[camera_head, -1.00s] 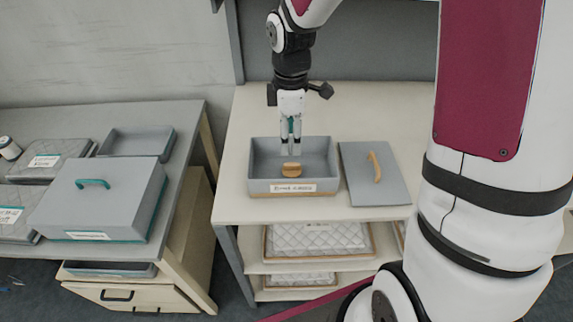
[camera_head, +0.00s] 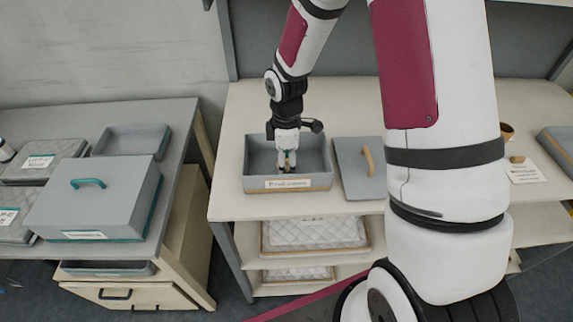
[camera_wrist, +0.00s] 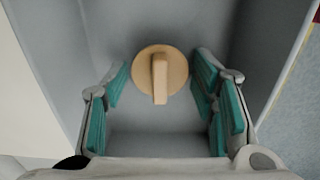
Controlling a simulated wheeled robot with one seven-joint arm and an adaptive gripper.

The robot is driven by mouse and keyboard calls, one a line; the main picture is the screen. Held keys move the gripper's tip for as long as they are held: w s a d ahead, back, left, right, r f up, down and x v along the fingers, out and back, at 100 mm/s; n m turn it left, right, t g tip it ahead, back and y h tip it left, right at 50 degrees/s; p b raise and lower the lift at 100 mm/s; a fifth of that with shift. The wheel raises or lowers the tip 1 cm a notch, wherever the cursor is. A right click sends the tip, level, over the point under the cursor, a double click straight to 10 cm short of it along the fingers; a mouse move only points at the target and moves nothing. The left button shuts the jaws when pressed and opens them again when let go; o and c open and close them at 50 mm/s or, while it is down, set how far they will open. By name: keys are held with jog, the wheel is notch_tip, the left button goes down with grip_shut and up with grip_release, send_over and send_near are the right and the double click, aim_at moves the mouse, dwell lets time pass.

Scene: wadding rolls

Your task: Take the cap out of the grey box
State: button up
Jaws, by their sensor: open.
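The cap (camera_wrist: 160,74) is a round tan piece with a raised bar across its top; it lies on the floor of the grey box. The open grey box (camera_head: 258,184) stands on the cream table, with a label on its front wall. My gripper (camera_head: 287,168) is lowered into the box, and in the head view it hides the cap. In the wrist view my gripper (camera_wrist: 160,95) is open, with its green-padded fingers apart on the left and right of the cap. I see gaps on both sides, so it is not gripped.
A grey lid (camera_head: 352,172) with a tan handle lies on the table, right of the box. A closed grey box (camera_head: 95,195) with a green handle and an empty grey tray (camera_head: 132,141) sit on the left table. Quilted pads (camera_head: 315,234) lie on shelves below.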

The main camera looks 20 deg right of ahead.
jog(key=c, duration=0.6)
jog(key=shift+r, duration=0.1)
